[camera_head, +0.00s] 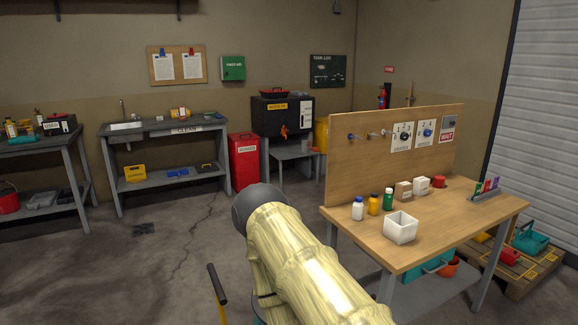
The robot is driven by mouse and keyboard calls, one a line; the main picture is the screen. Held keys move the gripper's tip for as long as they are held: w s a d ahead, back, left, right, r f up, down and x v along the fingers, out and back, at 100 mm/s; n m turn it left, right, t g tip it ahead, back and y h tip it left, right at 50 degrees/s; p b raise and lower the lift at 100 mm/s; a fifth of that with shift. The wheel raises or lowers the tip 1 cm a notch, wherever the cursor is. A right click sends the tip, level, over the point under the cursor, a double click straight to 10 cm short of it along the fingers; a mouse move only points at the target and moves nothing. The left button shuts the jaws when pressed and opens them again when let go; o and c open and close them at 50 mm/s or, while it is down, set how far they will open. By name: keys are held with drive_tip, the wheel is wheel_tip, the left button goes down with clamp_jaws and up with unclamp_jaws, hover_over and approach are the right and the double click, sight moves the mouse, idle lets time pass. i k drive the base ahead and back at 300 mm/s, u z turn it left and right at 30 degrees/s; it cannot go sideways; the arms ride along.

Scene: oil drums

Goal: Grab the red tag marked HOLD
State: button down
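A small dark rack (487,195) stands near the right end of the wooden workbench (460,222). It holds a few upright coloured cards, among them a narrow red one (487,186) between green and purple ones. The lettering on the cards is too small to read, so I cannot tell whether the red one says HOLD. My pale arm rises from the bottom middle of the view and ends in a dark rounded joint, left of the workbench. My gripper is not visible.
A white open box (400,228), bottles (373,203) and small boxes (403,190) stand on the workbench's left and middle. A wooden back panel (350,160) rises behind them. A red bin (244,160) stands further back. The floor at left is mostly clear.

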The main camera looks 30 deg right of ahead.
sight(487, 188)
drive_tip(key=z, duration=3.1)
drive_tip(key=i, duration=4.4)
drive_tip(key=u, duration=1)
